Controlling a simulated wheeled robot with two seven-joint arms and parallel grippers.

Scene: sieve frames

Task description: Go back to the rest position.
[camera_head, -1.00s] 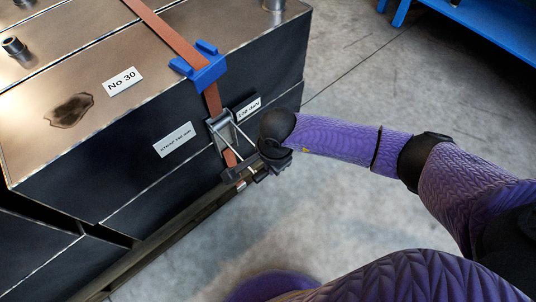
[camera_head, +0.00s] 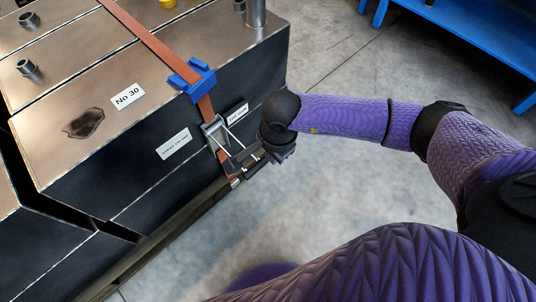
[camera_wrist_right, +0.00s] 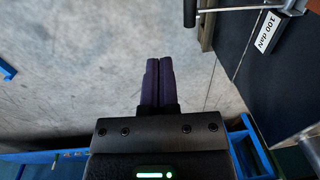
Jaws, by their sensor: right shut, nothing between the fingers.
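My right gripper (camera_head: 243,164) is in front of the dark side of the crate-like block, close beside the ratchet buckle (camera_head: 214,132) on the orange strap (camera_head: 150,38). In the right wrist view its two dark fingers (camera_wrist_right: 159,84) lie together with nothing between them, pointing over bare floor. A metal bar of the buckle shows at the top right of that view (camera_wrist_right: 228,11). In the head view I cannot tell whether the gripper touches the buckle. My left gripper is not in view.
The dark block (camera_head: 70,170) with a tan top carries a "No 30" label (camera_head: 127,96) and a blue corner guard (camera_head: 193,80). A blue rack (camera_head: 470,40) stands at the top right. Grey floor (camera_head: 340,70) lies clear between them.

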